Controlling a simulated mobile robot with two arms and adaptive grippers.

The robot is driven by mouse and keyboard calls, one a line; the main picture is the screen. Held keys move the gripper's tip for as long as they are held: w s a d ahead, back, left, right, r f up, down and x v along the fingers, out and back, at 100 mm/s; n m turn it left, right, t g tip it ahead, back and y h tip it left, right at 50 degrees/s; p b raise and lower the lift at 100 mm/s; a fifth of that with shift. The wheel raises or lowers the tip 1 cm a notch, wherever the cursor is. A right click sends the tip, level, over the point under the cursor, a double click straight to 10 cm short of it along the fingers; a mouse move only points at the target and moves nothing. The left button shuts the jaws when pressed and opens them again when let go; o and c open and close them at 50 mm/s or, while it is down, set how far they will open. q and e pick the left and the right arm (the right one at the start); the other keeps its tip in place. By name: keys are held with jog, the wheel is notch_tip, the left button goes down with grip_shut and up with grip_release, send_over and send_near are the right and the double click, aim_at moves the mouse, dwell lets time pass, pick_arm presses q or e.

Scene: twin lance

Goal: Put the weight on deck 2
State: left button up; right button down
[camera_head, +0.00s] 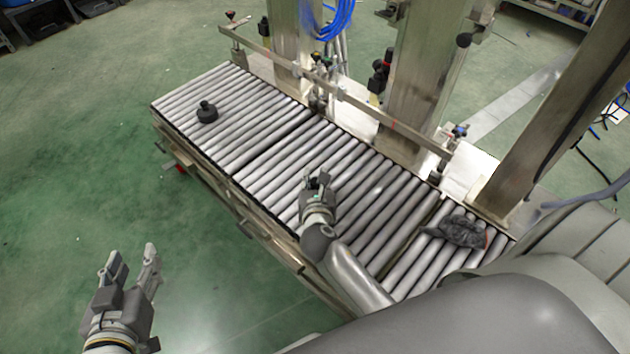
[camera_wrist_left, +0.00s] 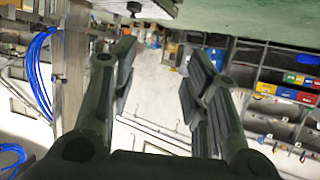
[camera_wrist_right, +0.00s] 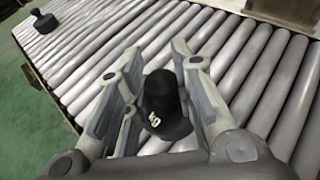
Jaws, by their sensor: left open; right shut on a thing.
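A black weight (camera_wrist_right: 165,105) with white lettering is between the fingers of my right gripper (camera_wrist_right: 157,70), which is shut on it. In the head view my right gripper (camera_head: 318,178) is over the middle section of the roller conveyor (camera_head: 350,190); the weight is mostly hidden by the fingers there. I cannot tell whether it touches the rollers. A second black weight (camera_head: 207,112) with a knob stands upright on the far left section. No deck number is readable. My left gripper (camera_head: 133,262) is open and empty over the green floor, off the conveyor's near side.
A crumpled dark grey cloth (camera_head: 456,231) lies on the near right rollers. A metal guide rail (camera_head: 345,95) and steel posts (camera_head: 420,75) line the conveyor's far side. Rollers between the second weight and my right gripper are clear.

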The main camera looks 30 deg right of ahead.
aim_at(316, 188)
jog(key=f, duration=0.1)
jog(key=f+b, duration=0.2)
jog(key=shift+w+d, duration=0.15)
jog(key=shift+w, duration=0.1)
pick_arm(q)
notch_tip(316, 188, up, 12)
jog(key=w+d+t+h, duration=0.2)
jog(key=t, duration=0.5)
jog(key=shift+f, duration=0.25)
pick_arm(e)
jog(key=shift+f, duration=0.1)
pick_arm(q)
jog(key=shift+w+d, duration=0.1)
pick_arm(e)
jog(key=c, duration=1.7)
grip_release()
jog(key=shift+s+f+b, duration=0.1)
jog(key=shift+f+b, duration=0.2)
jog(key=o, duration=0.5)
jog(key=shift+c, duration=0.2)
jog(key=shift+r, duration=0.1)
